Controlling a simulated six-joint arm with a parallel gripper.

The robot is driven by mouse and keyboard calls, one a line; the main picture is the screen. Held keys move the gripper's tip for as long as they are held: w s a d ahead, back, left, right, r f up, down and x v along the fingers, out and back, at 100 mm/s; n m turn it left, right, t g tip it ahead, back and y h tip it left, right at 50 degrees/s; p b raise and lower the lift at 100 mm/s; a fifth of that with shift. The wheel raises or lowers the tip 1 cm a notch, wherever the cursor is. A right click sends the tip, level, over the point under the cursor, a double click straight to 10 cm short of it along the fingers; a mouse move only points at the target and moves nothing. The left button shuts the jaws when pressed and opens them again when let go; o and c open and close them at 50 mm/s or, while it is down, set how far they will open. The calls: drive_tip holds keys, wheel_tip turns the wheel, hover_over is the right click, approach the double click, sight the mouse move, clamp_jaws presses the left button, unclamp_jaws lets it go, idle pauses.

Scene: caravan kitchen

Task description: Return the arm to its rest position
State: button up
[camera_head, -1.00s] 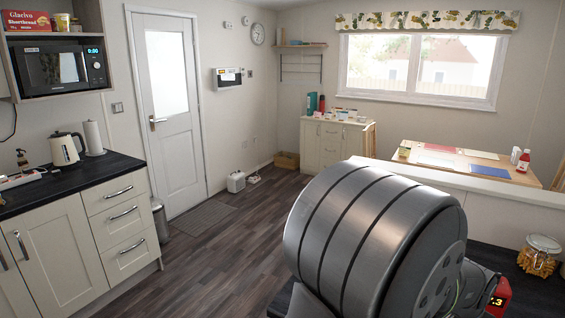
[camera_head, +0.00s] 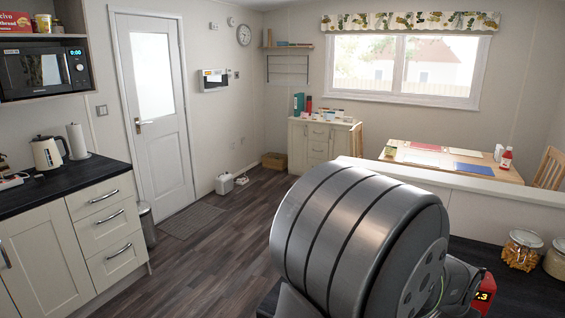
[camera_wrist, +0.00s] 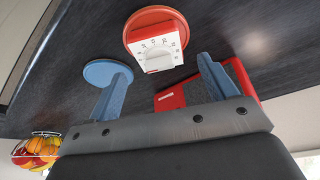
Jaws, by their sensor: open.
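My gripper (camera_wrist: 160,75) shows in the wrist view with its two blue fingers spread apart and nothing between them. Beyond the fingers, a white dial timer (camera_wrist: 157,52) sits against a round red piece (camera_wrist: 150,17) on the dark worktop. A flat blue disc (camera_wrist: 103,70) shows behind the left finger, and a red object (camera_wrist: 170,100) lies partly hidden behind the right finger. In the head view, my large grey arm link fills the lower middle, and my gripper is hidden there.
Glass jars (camera_head: 522,250) stand on the right worktop. A fruit basket (camera_wrist: 38,150) shows in the wrist view. A kettle (camera_head: 47,153) is on the left counter. The floor (camera_head: 215,255) between is clear.

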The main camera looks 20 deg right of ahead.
drive_tip(key=x, duration=0.3)
wheel_tip(320, 180, up, 4)
drive_tip(key=shift+r, duration=0.15)
drive_tip(key=s+a+r, duration=0.1)
drive_tip(key=s+r, duration=0.6)
drive_tip(key=s, duration=0.5)
drive_tip(key=w+a+f+n, duration=0.1)
drive_tip(key=w+a+f, duration=0.1)
drive_tip(key=w, duration=0.4)
drive_tip(key=w+a+f+n, duration=0.1)
drive_tip(key=w+a+f, duration=0.2)
drive_tip(key=w, duration=0.4)
drive_tip(key=w+a+f+n+t+y, duration=0.1)
drive_tip(key=w+a+f, duration=0.1)
drive_tip(key=w, duration=0.5)
drive_tip(key=shift+w+a+f+n, duration=0.1)
drive_tip(key=shift+w+f+n, duration=0.1)
drive_tip(key=shift+f, duration=0.15)
drive_tip(key=shift+w+a+f+n, duration=0.1)
drive_tip(key=shift+f+n, duration=0.1)
drive_tip(key=shift+f, duration=0.1)
drive_tip(key=shift+w+f, duration=0.4)
drive_tip(key=shift+f, duration=0.15)
drive_tip(key=shift+o, duration=0.2)
drive_tip(key=o, duration=0.4)
drive_tip(key=shift+o, duration=0.2)
